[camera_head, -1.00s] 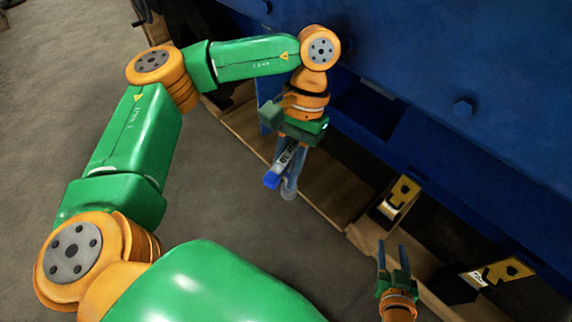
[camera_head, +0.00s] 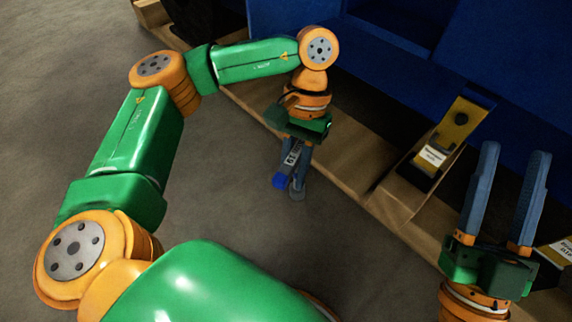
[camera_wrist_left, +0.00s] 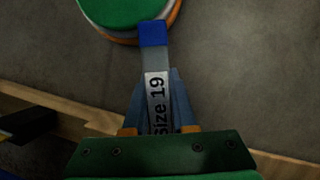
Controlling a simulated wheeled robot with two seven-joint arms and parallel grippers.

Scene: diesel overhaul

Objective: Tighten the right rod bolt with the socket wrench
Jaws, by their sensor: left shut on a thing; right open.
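The socket wrench (camera_head: 291,158) has a grey shaft and a blue end. My left gripper (camera_head: 297,186) is shut on it, with the blue end pointing down and toward me, above the floor. The left wrist view shows the wrench (camera_wrist_left: 155,85) between the fingers, with the marking "Size 19" and the blue end at the top. My right gripper (camera_head: 512,165) is open and empty at the right of the head view, its two long fingers pointing up toward the blue structure. I cannot make out the right rod bolt in these frames.
A large blue structure (camera_head: 400,80) fills the back right. Wooden beams (camera_head: 340,165) run along its lower edge. A yellow part with a white label (camera_head: 455,125) stands by the beams, left of my right gripper. Grey floor (camera_head: 240,190) is open around the left gripper.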

